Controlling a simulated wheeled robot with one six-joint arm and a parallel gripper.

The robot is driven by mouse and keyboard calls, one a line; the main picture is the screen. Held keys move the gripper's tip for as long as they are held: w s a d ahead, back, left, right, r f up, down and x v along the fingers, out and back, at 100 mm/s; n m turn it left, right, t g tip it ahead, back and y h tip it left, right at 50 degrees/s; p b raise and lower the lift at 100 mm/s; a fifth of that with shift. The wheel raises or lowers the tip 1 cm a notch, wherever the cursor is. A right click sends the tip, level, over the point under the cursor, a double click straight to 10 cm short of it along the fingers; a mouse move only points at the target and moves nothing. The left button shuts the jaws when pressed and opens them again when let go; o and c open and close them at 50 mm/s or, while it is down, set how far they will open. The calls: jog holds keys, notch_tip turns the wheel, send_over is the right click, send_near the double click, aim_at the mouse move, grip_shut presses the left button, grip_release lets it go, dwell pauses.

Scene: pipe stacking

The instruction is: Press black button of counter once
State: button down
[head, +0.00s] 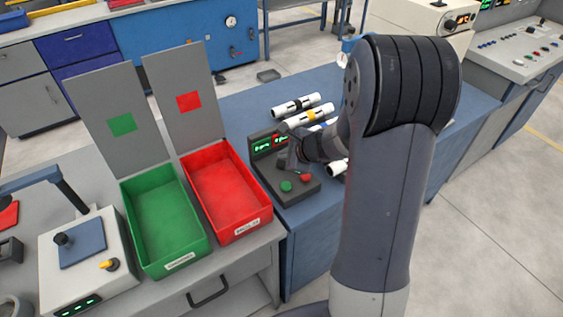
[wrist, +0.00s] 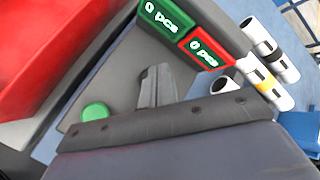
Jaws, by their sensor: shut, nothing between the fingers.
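The counter (head: 268,180) is a dark grey box on the blue table, with a green and a red display at its back. In the wrist view the displays (wrist: 180,35) both read "0 pcs". Its green button (head: 286,186) and red button (head: 306,178) show in the head view; the green button (wrist: 95,112) also shows in the wrist view. I cannot make out the black button; my gripper covers part of the counter's top. My gripper (head: 291,158) is shut and empty, over the counter between the displays and the buttons. I cannot tell whether its tips (wrist: 157,75) touch the counter.
An empty red bin (head: 240,229) and an empty green bin (head: 152,252) stand left of the counter, with tall grey panels behind. White pipes with black (head: 296,105) and yellow (head: 307,117) bands lie behind the counter. My arm hides the table to the right.

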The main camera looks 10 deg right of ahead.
notch_tip(320, 180, up, 5)
jog(key=p, duration=0.4)
jog(key=shift+a, duration=0.1)
dwell(0.8)
